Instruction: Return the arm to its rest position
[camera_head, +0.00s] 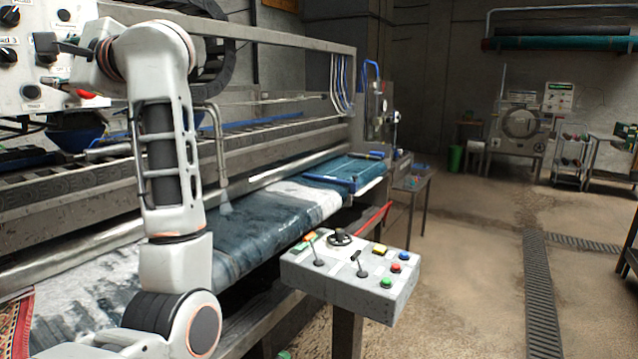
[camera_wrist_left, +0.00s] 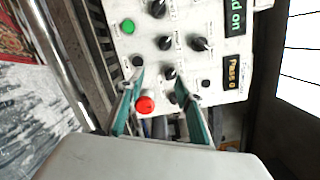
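My left arm (camera_head: 175,160) rises from the bottom of the head view and bends at the top toward the white control panel (camera_head: 33,20) at the far left. My left gripper (camera_head: 45,47) is in front of that panel, partly hidden by its own wrist. In the left wrist view the two teal fingers of the gripper (camera_wrist_left: 159,78) are apart, with nothing held between them. The panel (camera_wrist_left: 222,75) fills the upper middle there, with black knobs, a green button (camera_wrist_left: 128,26) and a red button (camera_wrist_left: 145,104) close to the fingers. Contact cannot be told. My right gripper is not in view.
The rug machine's metal frame (camera_head: 335,46) and its bed with a wet rug (camera_head: 255,232) lie behind and beside my arm. A pedestal control box (camera_head: 345,283) with levers and buttons stands right of the arm. The floor (camera_head: 470,270) further right is open.

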